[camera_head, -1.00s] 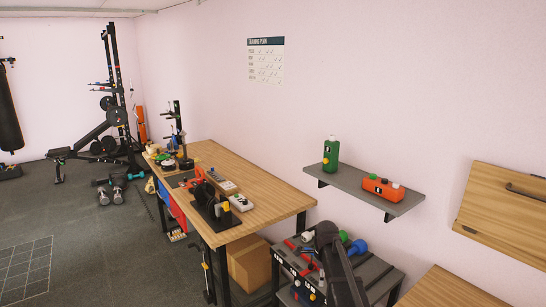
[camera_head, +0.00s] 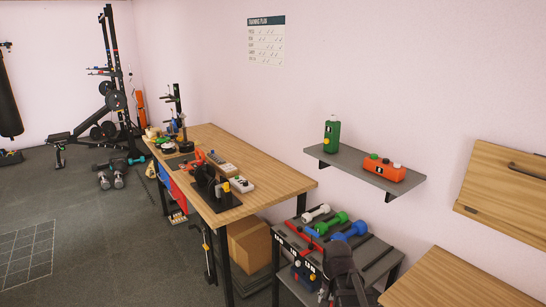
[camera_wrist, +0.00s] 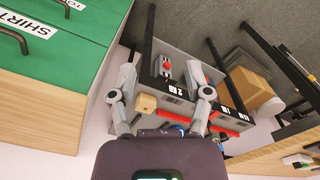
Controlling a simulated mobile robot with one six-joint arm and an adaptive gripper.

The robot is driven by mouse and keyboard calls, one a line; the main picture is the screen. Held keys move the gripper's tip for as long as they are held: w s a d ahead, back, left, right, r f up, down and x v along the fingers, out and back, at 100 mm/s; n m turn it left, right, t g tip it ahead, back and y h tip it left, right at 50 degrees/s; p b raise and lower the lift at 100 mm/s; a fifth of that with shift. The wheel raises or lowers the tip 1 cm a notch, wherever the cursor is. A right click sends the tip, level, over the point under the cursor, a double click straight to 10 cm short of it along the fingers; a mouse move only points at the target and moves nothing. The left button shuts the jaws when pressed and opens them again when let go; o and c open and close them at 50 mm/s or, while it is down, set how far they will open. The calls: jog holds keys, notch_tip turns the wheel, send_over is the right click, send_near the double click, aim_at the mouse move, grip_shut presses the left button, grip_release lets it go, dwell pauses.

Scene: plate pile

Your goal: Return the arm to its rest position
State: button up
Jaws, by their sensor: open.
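My gripper (camera_wrist: 160,93) is open and empty in the wrist view. Its two grey fingers stand wide apart, with nothing between them. A grey rack with number labels (camera_wrist: 187,50) shows beyond the fingers. In the head view my dark arm (camera_head: 340,262) is low at the bottom right, in front of the grey rack (camera_head: 377,252). The fingers cannot be made out there.
White, green (camera_head: 331,222) and blue dumbbells lie on the rack. A wooden workbench (camera_head: 262,165) stands to its left, with a cardboard box (camera_head: 250,246) below. A green-fronted drawer unit (camera_wrist: 75,50) is close at left in the wrist view.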

jog(key=s+n, duration=0.4)
jog(key=shift+s+f, duration=0.3)
jog(key=shift+s, duration=0.05)
